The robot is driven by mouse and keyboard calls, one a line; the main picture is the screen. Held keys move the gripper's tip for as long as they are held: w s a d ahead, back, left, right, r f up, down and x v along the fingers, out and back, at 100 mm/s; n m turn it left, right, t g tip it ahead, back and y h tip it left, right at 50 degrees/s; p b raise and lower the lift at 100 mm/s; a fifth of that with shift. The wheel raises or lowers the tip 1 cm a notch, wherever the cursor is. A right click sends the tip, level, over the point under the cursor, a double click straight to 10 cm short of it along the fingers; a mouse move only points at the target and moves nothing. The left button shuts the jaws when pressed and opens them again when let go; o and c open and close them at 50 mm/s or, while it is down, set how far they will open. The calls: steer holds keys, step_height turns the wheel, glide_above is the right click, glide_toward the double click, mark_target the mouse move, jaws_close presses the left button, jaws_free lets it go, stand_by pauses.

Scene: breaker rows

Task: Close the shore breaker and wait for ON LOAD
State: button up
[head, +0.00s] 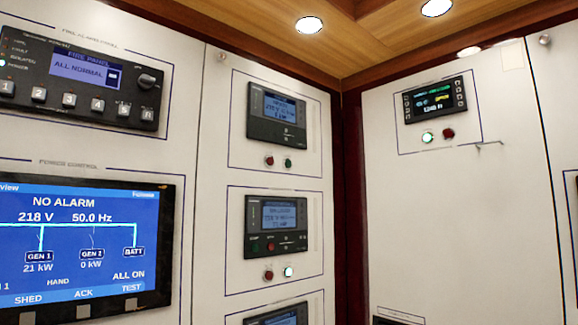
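My gripper is not in view. No label reading shore or ON LOAD can be made out, so I cannot tell which control is the shore breaker. The large power screen (75,245) at the lower left reads NO ALARM, 218 V, 50.0 Hz, GEN 1 21 kW, a second generator box 0 kW, and BATT. The upper middle module (276,115) has a red and a green button below it. The lower middle module (276,225) has a red button (268,275) and a brightly lit button (288,271). Their screen text is mostly too blurred to read.
The right panel holds a small dark display (435,100) with a lit greenish button (428,137) and a red one (448,133) below. A thin bar (488,144) sticks out there. The fire panel (85,75) reads ALL NORMAL. Another module (277,316) is cut off below.

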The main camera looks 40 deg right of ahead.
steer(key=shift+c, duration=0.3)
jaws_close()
